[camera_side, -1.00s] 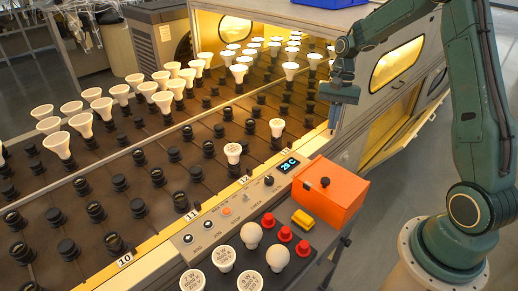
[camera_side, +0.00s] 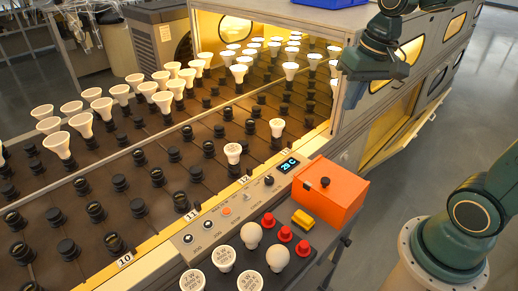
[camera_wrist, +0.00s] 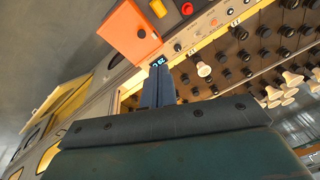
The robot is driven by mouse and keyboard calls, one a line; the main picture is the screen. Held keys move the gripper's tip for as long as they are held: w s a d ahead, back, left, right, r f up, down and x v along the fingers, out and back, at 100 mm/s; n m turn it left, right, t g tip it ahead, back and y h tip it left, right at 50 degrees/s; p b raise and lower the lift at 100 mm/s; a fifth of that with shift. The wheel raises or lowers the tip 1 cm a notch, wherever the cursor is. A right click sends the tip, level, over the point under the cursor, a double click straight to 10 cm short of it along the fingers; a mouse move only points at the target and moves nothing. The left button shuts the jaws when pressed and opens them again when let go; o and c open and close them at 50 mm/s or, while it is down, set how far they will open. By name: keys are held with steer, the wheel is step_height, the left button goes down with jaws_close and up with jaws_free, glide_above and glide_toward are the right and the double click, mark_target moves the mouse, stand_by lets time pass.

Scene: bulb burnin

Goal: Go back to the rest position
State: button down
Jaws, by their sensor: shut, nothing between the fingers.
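My gripper (camera_side: 352,96) is up at the right of the oven opening in the side view, above the machine's near edge. Its blue fingers are together with nothing between them, and they also show in the wrist view (camera_wrist: 158,88). It is well apart from the bulbs and the orange box. The base of my arm stands at the lower right, and part of the arm is outside the side view's top edge.
The burn-in conveyor (camera_side: 150,205) holds black sockets and several white bulbs. The lit oven (camera_side: 410,52) has an open door. The floor at right is clear.

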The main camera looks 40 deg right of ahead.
steer(key=s+a+r+n+t, duration=0.1)
steer(key=s+a+n, duration=0.1)
steer(key=s, duration=0.3)
steer(key=s+a+n+t, duration=0.2)
steer(key=s, duration=0.4)
steer(key=shift+r+n, duration=0.4)
